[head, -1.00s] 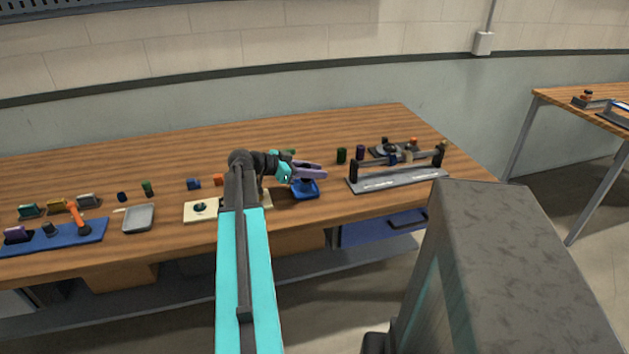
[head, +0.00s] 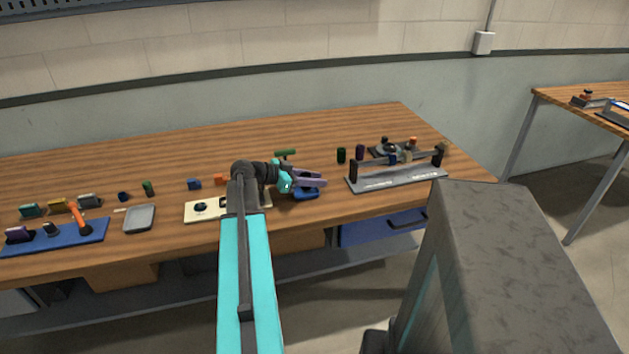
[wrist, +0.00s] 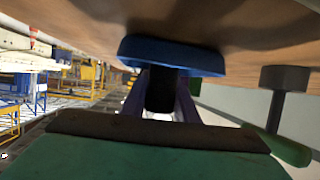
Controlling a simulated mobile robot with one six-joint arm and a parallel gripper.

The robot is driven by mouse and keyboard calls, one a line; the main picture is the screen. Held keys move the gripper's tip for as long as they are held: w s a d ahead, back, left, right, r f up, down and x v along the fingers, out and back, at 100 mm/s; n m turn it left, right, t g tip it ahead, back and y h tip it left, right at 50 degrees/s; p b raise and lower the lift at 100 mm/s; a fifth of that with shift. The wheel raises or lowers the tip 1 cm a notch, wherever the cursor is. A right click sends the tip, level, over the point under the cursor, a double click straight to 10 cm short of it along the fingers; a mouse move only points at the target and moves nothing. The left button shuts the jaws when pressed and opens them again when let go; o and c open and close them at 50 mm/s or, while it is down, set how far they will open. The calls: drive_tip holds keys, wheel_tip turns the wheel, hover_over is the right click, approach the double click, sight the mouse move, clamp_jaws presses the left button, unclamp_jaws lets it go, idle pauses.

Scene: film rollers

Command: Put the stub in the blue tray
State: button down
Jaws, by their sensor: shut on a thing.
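The blue tray (head: 308,195) lies on the wooden bench near its front edge, partly covered by my gripper (head: 318,181). In the wrist view the tray (wrist: 195,58) shows at the top, against the bench surface. My purple fingers are shut on the stub (wrist: 160,92), a dark, short cylinder. The stub's end is at the tray; I cannot tell whether it touches the tray floor. In the head view the stub is hidden by my gripper.
A green-handled tool (head: 285,152) lies behind my gripper. A grey roller stand (head: 395,178) is to the right. A cream plate (head: 203,209) and a grey tray (head: 139,218) are to the left. The bench behind is mostly clear.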

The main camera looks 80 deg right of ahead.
drive_tip(key=shift+f, duration=0.1)
drive_tip(key=c, duration=1.4)
unclamp_jaws()
drive_tip(key=b+v, duration=0.2)
drive_tip(key=v, duration=1)
